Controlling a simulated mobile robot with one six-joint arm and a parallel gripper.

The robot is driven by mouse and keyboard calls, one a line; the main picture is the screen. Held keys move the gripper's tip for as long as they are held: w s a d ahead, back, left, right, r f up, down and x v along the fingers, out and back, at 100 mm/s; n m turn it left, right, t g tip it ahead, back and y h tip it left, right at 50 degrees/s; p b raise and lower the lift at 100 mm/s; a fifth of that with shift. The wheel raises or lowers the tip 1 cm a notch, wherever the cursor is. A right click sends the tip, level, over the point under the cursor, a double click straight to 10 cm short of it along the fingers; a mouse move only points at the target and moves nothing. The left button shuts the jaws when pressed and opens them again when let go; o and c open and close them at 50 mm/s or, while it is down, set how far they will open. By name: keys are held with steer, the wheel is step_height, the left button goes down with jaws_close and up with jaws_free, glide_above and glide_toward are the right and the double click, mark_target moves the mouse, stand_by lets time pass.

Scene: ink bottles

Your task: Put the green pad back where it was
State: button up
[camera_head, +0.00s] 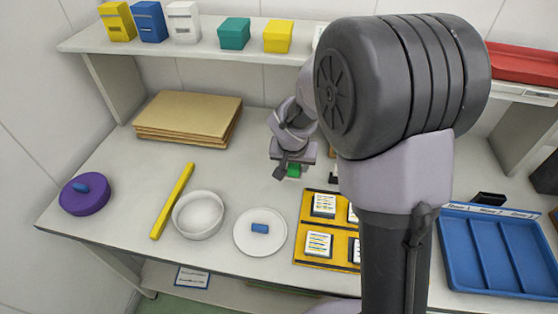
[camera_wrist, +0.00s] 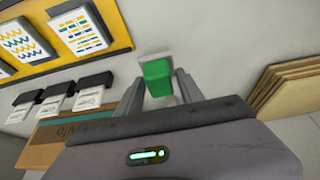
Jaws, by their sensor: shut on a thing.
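My gripper (camera_head: 289,168) is over the back middle of the table in the head view. It is shut on a small green pad (camera_head: 294,171). In the wrist view, the green pad (camera_wrist: 157,76) sits between the two grey fingers of my gripper (camera_wrist: 160,92), with a pale part at its far end. I cannot tell from these frames whether the pad touches the table. A small blue pad (camera_head: 260,228) lies on a white round plate (camera_head: 244,246) at the front middle.
A yellow board (camera_head: 313,212) with printed cards is partly hidden by my arm. Black-topped labelled items (camera_wrist: 55,97) stand beside it. A white bowl (camera_head: 199,225), yellow bar (camera_head: 173,201) and purple round object (camera_head: 84,200) are left; a blue tray (camera_head: 483,262) is right. Cardboard (camera_head: 188,116) lies at back.

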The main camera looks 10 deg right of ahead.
steer(key=w, duration=0.2)
steer(key=w+a, duration=0.2)
steer(key=w, duration=0.1)
steer(key=shift+w+f, duration=0.35)
steer(key=shift+w+f+b, duration=0.15)
steer(key=shift+f+b, duration=0.2)
steer(key=shift+b, duration=0.05)
steer(key=shift+f+b, duration=0.75)
steer(key=shift+f, duration=0.65)
steer(key=shift+f, duration=0.15)
steer(key=o, duration=1.3)
